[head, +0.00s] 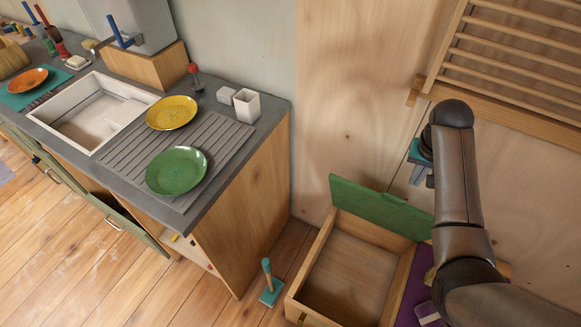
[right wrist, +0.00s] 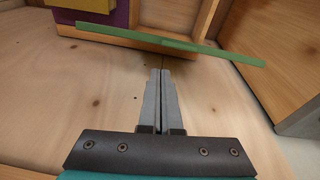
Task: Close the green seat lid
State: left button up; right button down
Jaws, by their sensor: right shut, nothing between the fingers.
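The green seat lid (head: 380,207) stands raised, roughly upright, at the wall side of an open wooden seat box (head: 318,253). The box's inside looks empty. In the right wrist view the lid is a thin green strip (right wrist: 215,52) seen nearly edge-on, beyond my fingertips. My right gripper (head: 416,177) is above and near the lid's right part, close to the wall, apart from the lid as far as I can tell. Its fingers (right wrist: 160,72) are shut together with nothing between them. My right arm hides part of the area right of the lid. My left gripper is not in view.
A purple cushion (head: 418,290) lies right of the box, partly behind my arm. A teal-based brush-like item (head: 269,284) stands on the floor left of the box. The counter (head: 224,180) with plates is at left; a slatted wooden rack (head: 510,50) is upper right.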

jog(key=w+r+m, duration=0.1)
jog(key=w+r, duration=0.2)
jog(key=w, duration=0.1)
pick_arm(q)
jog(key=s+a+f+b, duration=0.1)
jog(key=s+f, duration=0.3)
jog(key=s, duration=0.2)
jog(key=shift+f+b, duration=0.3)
jog(key=shift+b, duration=0.1)
pick_arm(e)
jog(key=shift+y, duration=0.3)
jog(key=shift+s+a+f, duration=0.1)
jog(key=shift+s+f, duration=0.3)
jog(key=shift+f, duration=1.5)
jog(key=shift+s+a+f, duration=0.1)
jog(key=shift+s+f, duration=0.3)
jog(key=shift+f, duration=1.45)
jog(key=shift+s+f, duration=0.4)
jog(key=shift+f, duration=1.5)
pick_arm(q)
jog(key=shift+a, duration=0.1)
pick_arm(e)
jog(key=shift+f, duration=0.1)
